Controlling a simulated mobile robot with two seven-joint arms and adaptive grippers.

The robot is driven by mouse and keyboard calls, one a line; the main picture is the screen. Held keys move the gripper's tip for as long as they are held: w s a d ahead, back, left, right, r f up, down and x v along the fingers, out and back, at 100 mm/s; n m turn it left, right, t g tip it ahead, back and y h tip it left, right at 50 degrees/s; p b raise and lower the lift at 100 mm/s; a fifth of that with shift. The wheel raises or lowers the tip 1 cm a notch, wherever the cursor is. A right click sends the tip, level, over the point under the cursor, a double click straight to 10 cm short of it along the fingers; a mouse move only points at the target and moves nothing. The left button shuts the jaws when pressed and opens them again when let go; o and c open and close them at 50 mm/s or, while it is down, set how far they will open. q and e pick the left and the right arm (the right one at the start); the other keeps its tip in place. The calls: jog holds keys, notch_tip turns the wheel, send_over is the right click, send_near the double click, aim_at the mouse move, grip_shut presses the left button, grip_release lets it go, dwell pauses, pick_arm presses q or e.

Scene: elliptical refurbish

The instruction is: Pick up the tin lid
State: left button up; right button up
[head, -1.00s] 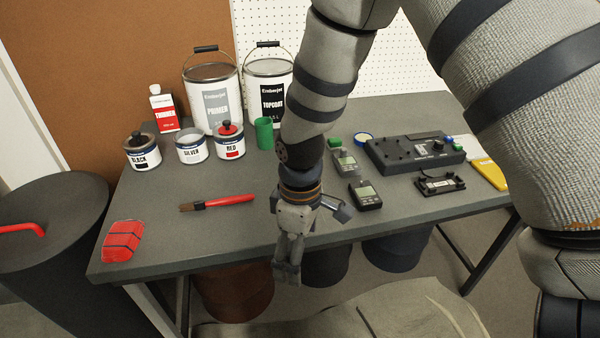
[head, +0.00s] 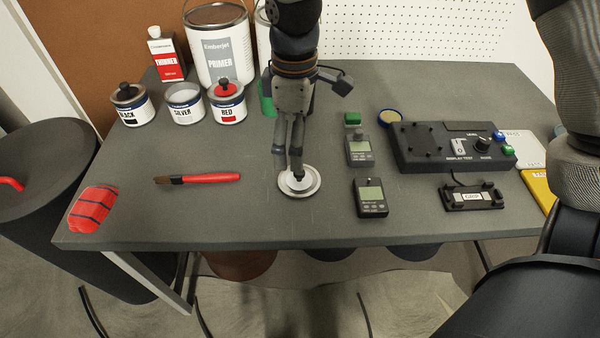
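The tin lid (head: 312,188) is a round silver disc lying on the grey table, near the front middle. The open silver tin (head: 186,104) stands at the back left without a lid on it. My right gripper (head: 288,170) points down over the lid from above. Its two fingers look apart, with a gap between them, and their tips are at the lid's left and middle. A small dark shape at the lid's centre may be its knob or a fingertip. Contact with the lid cannot be made out. My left gripper is not in view.
A red brush (head: 205,179) and red cloth bundle (head: 93,208) lie to the left. Black tin (head: 131,106), red tin (head: 227,104) and primer can (head: 218,50) stand behind. Handheld meters (head: 370,198) and a black device (head: 455,148) lie to the right.

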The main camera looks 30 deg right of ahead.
aim_at(300, 174)
jog(key=f, duration=0.6)
jog(key=s+f, duration=0.1)
jog(key=f, duration=0.1)
jog(key=shift+f+b, duration=0.3)
jog(key=shift+f, duration=0.1)
jog(key=shift+r, duration=0.1)
jog(key=shift+c, duration=0.5)
jog(key=c, duration=1.3)
jog(key=shift+s, duration=0.15)
jog(key=c, duration=0.7)
jog(key=shift+o, duration=0.2)
